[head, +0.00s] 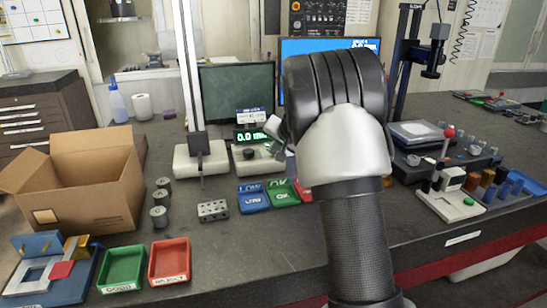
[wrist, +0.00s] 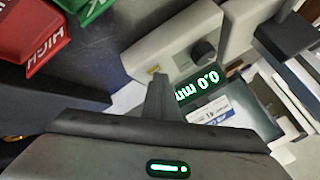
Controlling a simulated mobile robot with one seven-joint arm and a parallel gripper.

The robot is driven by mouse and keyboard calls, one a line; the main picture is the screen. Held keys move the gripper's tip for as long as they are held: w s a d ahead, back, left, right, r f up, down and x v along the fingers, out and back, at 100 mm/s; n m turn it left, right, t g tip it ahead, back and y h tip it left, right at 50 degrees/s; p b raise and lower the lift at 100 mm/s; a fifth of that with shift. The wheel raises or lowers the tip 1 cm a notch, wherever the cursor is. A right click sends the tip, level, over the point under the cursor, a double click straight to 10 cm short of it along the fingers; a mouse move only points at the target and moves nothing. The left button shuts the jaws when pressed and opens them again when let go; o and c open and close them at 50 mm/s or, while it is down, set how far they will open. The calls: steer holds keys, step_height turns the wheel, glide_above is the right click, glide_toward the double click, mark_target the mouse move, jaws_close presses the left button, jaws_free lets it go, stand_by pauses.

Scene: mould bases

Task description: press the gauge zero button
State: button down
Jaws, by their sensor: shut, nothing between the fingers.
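The gauge is a pale block (head: 262,167) on the bench, just left of my arm in the head view. Its green display (head: 249,135) reads 0.0 mm. A dark round button (head: 249,153) sits on the block. In the wrist view the block (wrist: 152,53), the button (wrist: 204,52) and the display (wrist: 198,90) show upside down. My gripper (wrist: 159,77) is shut and empty. In that view its fingertips overlap the near edge of the block, left of the button. Whether they touch it I cannot tell. In the head view my arm hides part of the area.
A stand with a tall column (head: 187,65) is left of the gauge. Blue (head: 253,197) and green (head: 282,193) trays lie in front; a red HIGH tray (wrist: 32,40) shows in the wrist view. A cardboard box (head: 95,195) is at left. A monitor (head: 237,90) stands behind.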

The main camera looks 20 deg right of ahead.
steer(key=shift+r+p, duration=0.5)
steer(key=shift+r, duration=0.2)
steer(key=shift+r, duration=0.1)
step_height(320, 180, up, 5)
steer(key=p, duration=0.3)
steer(key=shift+p, duration=0.4)
stand_by(0.3)
